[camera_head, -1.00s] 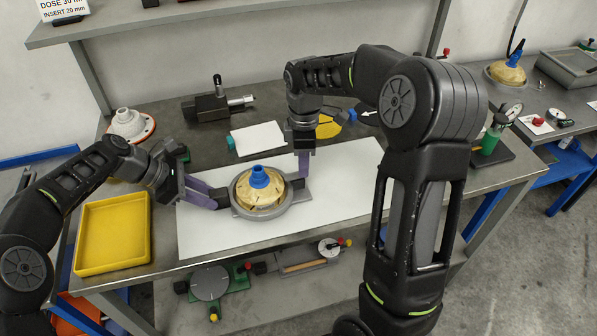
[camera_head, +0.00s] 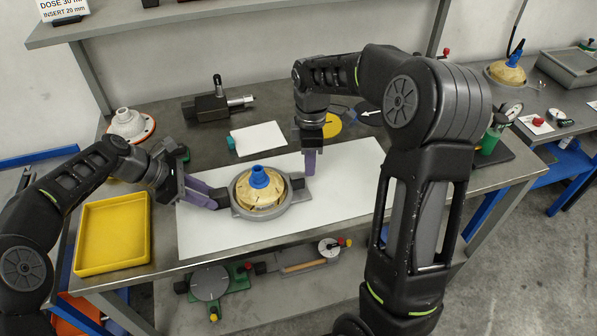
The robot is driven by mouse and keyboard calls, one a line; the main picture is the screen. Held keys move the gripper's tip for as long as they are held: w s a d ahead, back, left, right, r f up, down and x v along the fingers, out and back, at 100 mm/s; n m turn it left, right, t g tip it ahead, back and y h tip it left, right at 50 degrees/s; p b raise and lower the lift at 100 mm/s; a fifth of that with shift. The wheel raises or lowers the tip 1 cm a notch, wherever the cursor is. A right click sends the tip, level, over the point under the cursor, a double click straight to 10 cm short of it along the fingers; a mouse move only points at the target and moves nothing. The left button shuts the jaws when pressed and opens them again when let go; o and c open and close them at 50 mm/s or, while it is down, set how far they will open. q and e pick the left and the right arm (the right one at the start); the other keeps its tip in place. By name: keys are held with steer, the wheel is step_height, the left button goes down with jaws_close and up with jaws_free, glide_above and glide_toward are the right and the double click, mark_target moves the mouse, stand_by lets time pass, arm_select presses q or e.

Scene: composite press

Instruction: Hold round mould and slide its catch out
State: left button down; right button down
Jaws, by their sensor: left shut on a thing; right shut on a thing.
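The round mould is a grey ring (camera_head: 261,211) with a tan domed part (camera_head: 258,190) and a blue cap (camera_head: 259,177) on top. It sits upright on the white sheet (camera_head: 340,205). My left gripper (camera_head: 218,199) is shut on the mould's dark grip on its left side. The catch, a dark block (camera_head: 298,183), shows at the mould's right side. My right gripper (camera_head: 310,172), with its purple fingers pointing down, is shut on the catch. Its fingers and the small scale hide the catch's outer end and exactly how far it is out.
A yellow tray (camera_head: 112,264) lies at the left of the table. A dark clamp-like device (camera_head: 212,104), a white sheet of paper (camera_head: 259,139) and a yellow disc (camera_head: 327,126) are at the back. The white sheet is clear right of the mould.

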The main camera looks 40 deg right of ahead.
steer(key=shift+s+d, duration=0.1)
steer(key=shift+d, duration=0.25)
steer(key=c, duration=1.2)
jaws_free()
steer(key=shift+a, duration=0.1)
step_height(320, 180, up, 12)
